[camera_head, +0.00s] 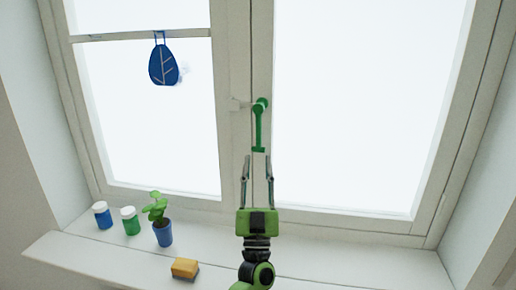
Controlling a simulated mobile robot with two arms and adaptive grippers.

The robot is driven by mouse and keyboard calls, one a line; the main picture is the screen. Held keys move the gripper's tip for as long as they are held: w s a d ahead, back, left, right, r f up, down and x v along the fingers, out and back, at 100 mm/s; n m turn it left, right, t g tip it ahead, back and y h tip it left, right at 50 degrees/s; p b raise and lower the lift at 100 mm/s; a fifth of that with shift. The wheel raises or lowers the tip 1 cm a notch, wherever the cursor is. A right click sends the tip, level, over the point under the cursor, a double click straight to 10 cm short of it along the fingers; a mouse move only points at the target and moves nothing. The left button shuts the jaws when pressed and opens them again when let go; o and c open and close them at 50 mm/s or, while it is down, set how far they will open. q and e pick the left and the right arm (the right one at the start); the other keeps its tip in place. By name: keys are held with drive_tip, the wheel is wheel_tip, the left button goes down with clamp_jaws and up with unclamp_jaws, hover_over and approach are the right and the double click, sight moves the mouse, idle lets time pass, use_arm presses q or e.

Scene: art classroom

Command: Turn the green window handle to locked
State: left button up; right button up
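The green window handle (259,128) is on the window's middle post, with its round pivot at the top and its grip pointing almost straight down. A pale catch (237,104) sits just left of the pivot. My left gripper (258,160) comes up from below with its two thin fingers apart, one toward each side of the handle's lower end. The handle's end shows at about fingertip height; I cannot tell whether they touch. My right gripper is not in view.
The sill (330,268) holds a blue-labelled jar (103,215), a green-labelled jar (130,221), a plant in a blue pot (163,234) and a yellow sponge-like block (185,268), all left of my arm. A blue leaf ornament (163,65) hangs upper left. The sill's right side is clear.

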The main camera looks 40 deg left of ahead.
use_arm(q)
drive_tip(key=shift+v, duration=1.55)
